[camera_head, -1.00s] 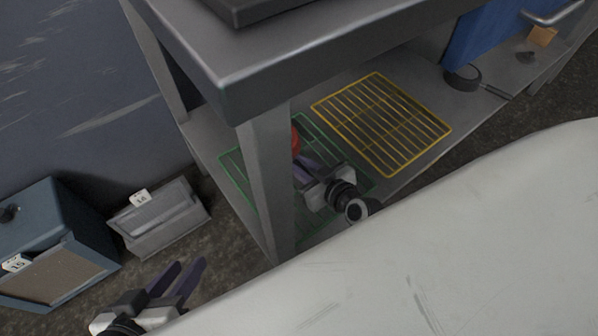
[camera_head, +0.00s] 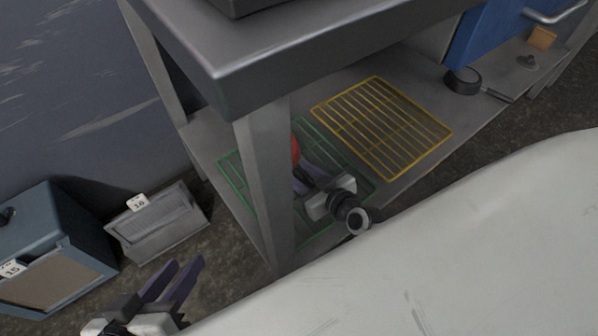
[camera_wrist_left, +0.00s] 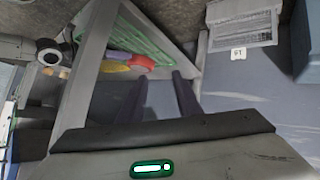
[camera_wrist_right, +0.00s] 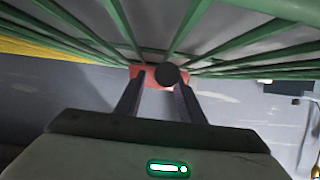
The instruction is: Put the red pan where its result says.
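The red pan (camera_head: 295,148) is on the green wire rack (camera_head: 232,172) on the bench's lower shelf, mostly hidden behind the front leg. In the right wrist view part of the pan (camera_wrist_right: 148,71) shows ahead, with a dark round part (camera_wrist_right: 168,74) between my fingertips. My right gripper (camera_head: 308,170) is low over the green rack, its fingers apart at the pan; no clear grip shows. In the left wrist view the pan (camera_wrist_left: 142,61) shows beyond my fingers. My left gripper (camera_head: 178,274) is open and empty, outside the bench at lower left. No result mark on the pan is readable.
A yellow wire rack (camera_head: 383,127) lies empty beside the green one. A black pan (camera_head: 462,81) sits further right, near a blue panel (camera_head: 490,32). The bench leg (camera_head: 266,185) stands close to my right gripper. A blue-grey box (camera_head: 42,235) and a grey bin (camera_head: 158,222) carry number tags.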

